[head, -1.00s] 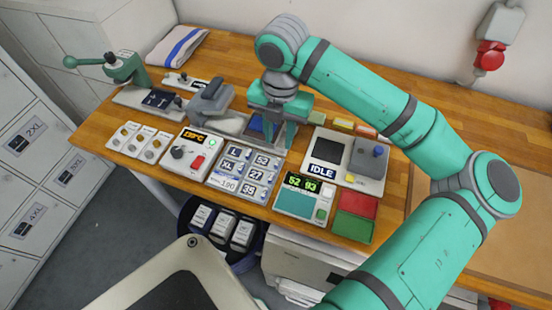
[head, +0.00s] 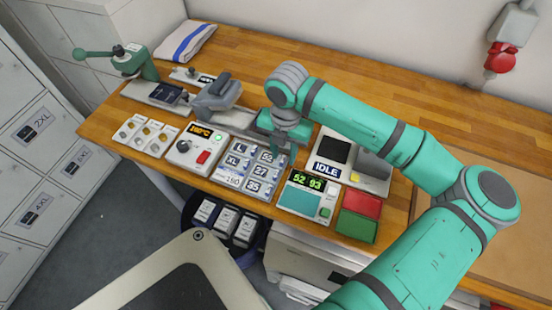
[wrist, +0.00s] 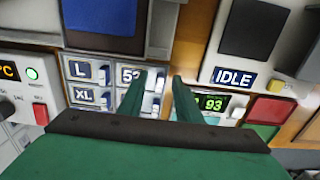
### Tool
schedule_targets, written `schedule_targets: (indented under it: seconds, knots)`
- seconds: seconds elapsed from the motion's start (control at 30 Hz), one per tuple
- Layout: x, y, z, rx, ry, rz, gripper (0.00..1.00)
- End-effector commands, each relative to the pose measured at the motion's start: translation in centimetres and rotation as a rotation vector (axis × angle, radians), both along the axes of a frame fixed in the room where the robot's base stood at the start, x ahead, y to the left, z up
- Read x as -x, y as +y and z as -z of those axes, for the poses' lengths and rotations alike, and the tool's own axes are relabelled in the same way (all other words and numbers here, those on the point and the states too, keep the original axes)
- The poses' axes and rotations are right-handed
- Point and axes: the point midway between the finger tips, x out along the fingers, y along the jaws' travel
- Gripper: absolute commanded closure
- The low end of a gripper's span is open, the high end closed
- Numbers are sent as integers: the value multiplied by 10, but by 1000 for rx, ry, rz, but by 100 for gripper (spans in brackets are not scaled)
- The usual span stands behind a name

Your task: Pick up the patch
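A blue square piece (wrist: 104,14), which may be the patch, lies in a pale-rimmed tray at the top of the wrist view. In the head view my arm and gripper hide that tray. My gripper (wrist: 168,76) is open and empty, with a narrow gap between its two green fingers. Its fingertips show in front of the right column of the size-button panel (wrist: 100,85), on the near side of the tray. In the head view my gripper (head: 284,150) hangs over the back right of that panel. A dark blue piece (head: 168,94) lies on the green-levered press at the left.
A display reading 52 93 (head: 308,194), an IDLE unit (head: 327,168) and red (head: 362,205) and green (head: 356,227) trays stand at the right. A dial unit (head: 195,150) and a grey clamp-like device (head: 217,97) are at the left.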

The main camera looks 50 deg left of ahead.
Motion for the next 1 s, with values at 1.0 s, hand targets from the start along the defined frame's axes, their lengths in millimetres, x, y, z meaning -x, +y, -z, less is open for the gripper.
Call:
schedule_targets:
  seconds: [1.0]
  knots:
    - [0, 1, -15, -3, -2, -2, 100]
